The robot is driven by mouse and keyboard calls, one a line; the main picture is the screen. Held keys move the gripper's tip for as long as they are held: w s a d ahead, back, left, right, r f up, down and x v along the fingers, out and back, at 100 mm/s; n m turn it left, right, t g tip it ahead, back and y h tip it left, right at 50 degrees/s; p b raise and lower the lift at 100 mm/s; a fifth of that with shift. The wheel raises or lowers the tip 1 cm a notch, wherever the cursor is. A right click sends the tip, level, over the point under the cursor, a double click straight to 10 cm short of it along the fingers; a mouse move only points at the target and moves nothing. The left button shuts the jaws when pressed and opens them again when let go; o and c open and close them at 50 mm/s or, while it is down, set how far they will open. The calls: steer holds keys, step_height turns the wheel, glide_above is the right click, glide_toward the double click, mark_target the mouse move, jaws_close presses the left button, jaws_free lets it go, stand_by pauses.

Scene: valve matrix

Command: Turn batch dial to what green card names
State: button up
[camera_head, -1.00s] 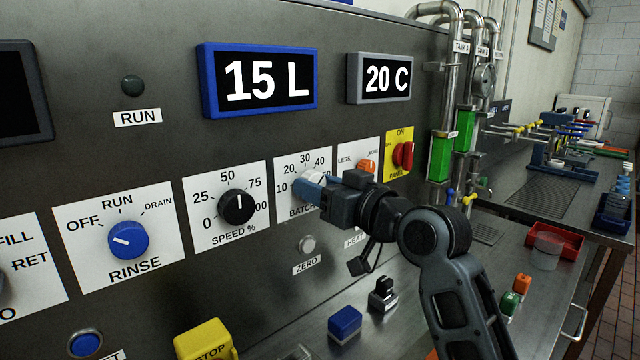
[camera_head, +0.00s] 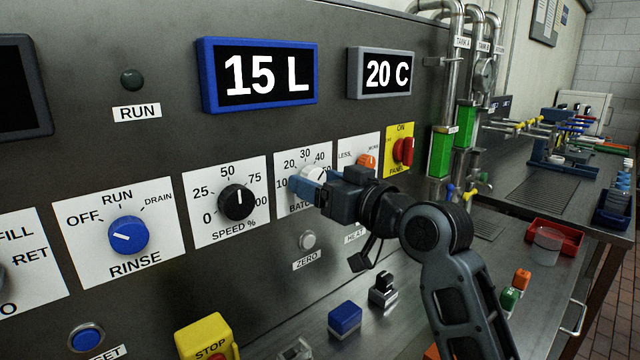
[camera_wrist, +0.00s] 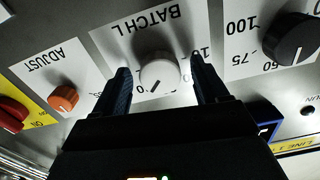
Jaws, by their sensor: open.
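The batch dial (camera_head: 314,174) is a white round knob on a white plate marked 10, 20, 30 and 40. It also shows upside down in the wrist view (camera_wrist: 158,73), with a dark pointer line on its face. My gripper (camera_head: 303,188) is at the dial, its blue fingers partly covering the plate. In the wrist view my gripper (camera_wrist: 162,80) is open, with one finger on each side of the knob and visible gaps between. The blue-framed display (camera_head: 262,77) reads 15 L. No green card can be made out.
The black speed dial (camera_head: 236,202) is left of the batch plate. The orange adjust knob (camera_head: 367,161) and red panel switch (camera_head: 403,151) are close on the right. The zero button (camera_head: 308,240) is below. Small blocks lie on the bench beneath my arm.

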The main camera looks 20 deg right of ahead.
steer(key=b+v, duration=0.1)
steer(key=v, duration=0.6)
steer(key=shift+s, duration=0.3)
steer(key=shift+d, duration=0.1)
